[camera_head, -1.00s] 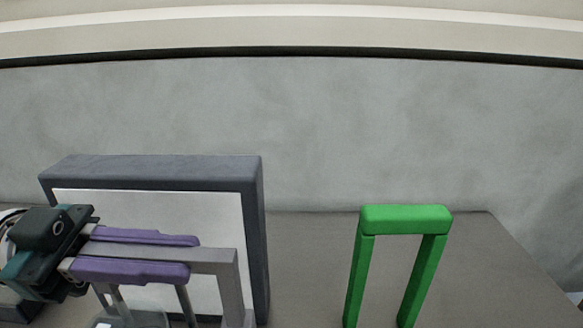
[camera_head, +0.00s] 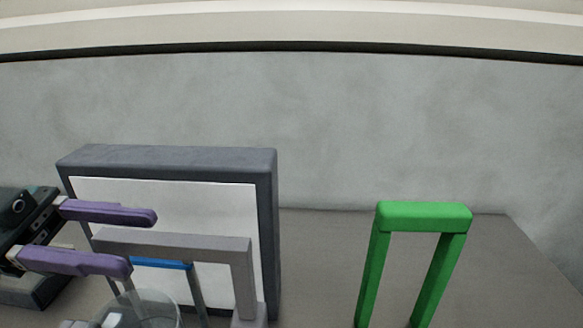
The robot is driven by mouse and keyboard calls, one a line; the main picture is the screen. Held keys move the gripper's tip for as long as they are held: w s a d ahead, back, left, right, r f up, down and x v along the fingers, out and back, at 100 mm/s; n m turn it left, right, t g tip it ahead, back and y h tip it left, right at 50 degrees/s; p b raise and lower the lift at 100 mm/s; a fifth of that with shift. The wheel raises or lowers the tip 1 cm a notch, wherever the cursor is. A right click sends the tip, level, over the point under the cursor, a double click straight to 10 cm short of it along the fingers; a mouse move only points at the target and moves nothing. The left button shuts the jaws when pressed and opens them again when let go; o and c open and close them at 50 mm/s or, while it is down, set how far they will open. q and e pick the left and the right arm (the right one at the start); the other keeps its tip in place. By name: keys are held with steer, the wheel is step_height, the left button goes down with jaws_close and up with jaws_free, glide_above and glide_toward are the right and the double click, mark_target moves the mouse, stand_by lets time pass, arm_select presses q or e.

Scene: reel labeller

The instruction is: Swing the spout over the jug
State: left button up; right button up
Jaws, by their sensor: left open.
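The spout (camera_head: 175,242) is a grey bar that runs level and bends down at its right end onto a post in front of the framed white panel. The jug (camera_head: 160,311) looks like a clear, see-through vessel at the bottom edge, partly cut off, below the spout's left part. My left gripper (camera_head: 142,240) comes in from the left. Its two purple fingers are spread apart, one behind and one in front of the spout's left end, with no clear contact visible. My right gripper is not in view.
A dark grey frame with a white panel (camera_head: 215,208) stands behind the spout. A blue bar (camera_head: 160,263) shows beneath the spout. A green arch (camera_head: 425,216) stands to the right on the grey-brown table (camera_head: 318,265). Table between panel and arch is clear.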

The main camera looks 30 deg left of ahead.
arm_select(q)
steer(key=v, duration=0.3)
steer(key=shift+s+a+f+b, duration=0.1)
steer(key=shift+s+a+b, duration=0.05)
steer(key=shift+a+b, duration=0.15)
steer(key=shift+a, duration=0.1)
steer(key=shift+s, duration=0.1)
